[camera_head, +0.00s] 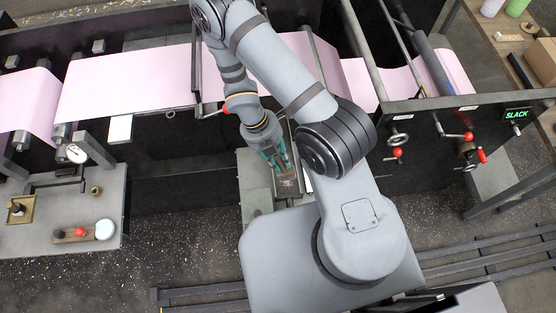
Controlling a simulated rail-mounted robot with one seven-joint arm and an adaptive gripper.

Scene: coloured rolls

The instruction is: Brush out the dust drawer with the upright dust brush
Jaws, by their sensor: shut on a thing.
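My gripper (276,159), with teal fingers, points down at the middle of the view, just left of my arm's elbow. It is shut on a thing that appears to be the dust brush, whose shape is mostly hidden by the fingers. The dust drawer (288,186) looks like a small dark, brownish open tray right below the fingertips, with pale specks in it. I cannot tell whether the bristles touch the drawer floor. My arm hides part of the area to the right of the drawer.
A pink web (130,82) runs across the machine behind. A grey side table (60,238) at left holds a brass tray (20,209) and small items. Red-knobbed handles (397,153) and a green "SLACK" display (517,114) are at right. Rails (490,255) cross the floor.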

